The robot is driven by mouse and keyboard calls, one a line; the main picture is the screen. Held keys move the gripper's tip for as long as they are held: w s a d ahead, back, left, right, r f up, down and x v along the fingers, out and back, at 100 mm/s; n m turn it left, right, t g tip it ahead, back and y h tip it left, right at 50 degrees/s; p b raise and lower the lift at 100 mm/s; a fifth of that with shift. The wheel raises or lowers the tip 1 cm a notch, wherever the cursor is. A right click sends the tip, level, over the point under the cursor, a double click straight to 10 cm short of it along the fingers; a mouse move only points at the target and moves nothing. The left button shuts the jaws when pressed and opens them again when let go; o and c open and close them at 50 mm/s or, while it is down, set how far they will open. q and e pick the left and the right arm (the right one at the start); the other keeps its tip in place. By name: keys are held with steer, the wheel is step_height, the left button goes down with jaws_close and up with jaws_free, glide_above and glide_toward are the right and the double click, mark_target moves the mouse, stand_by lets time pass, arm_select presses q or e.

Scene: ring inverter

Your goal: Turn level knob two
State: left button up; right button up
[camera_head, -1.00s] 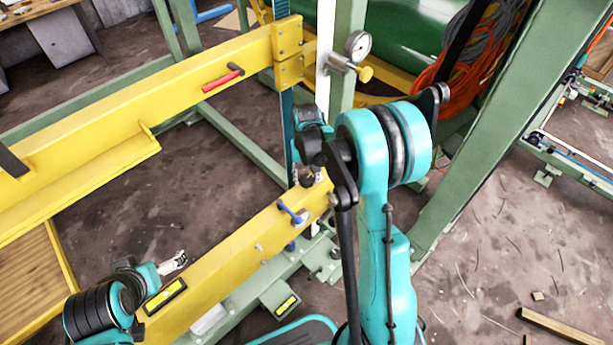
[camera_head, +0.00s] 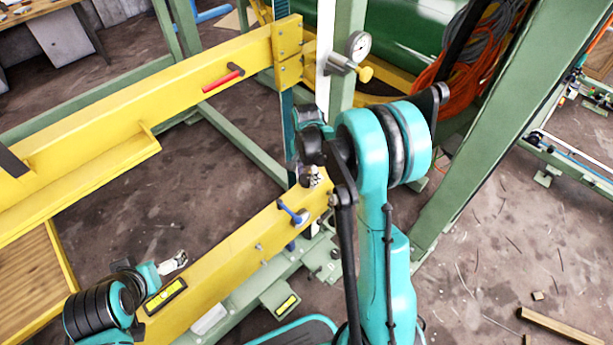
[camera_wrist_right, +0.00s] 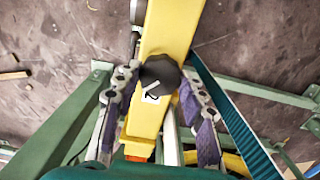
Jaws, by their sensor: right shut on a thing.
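Level knob two (camera_wrist_right: 160,74) is a round black knob with a white line, on the yellow beam beside a "2" label. It sits in the middle of the right wrist view. My right gripper (camera_wrist_right: 160,80) has its two fingers on either side of the knob and is shut on it. In the head view the right gripper (camera_head: 309,177) is at the right end of the lower yellow beam (camera_head: 232,258); my arm hides the knob there. My left gripper (camera_head: 174,263) is at the lower left near that beam; its opening is unclear.
A blue handle (camera_head: 293,213) and a spirit level (camera_head: 165,298) are on the lower beam. The upper yellow beam (camera_head: 110,105) carries a red handle (camera_head: 223,81). A gauge (camera_head: 358,46) is beside the green post. Green frame members surround the right arm.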

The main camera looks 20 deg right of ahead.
mark_target(306, 178)
steer(key=shift+m, duration=0.7)
steer(key=o, duration=1.2)
steer(key=shift+c, duration=0.2)
step_height(306, 178, up, 12)
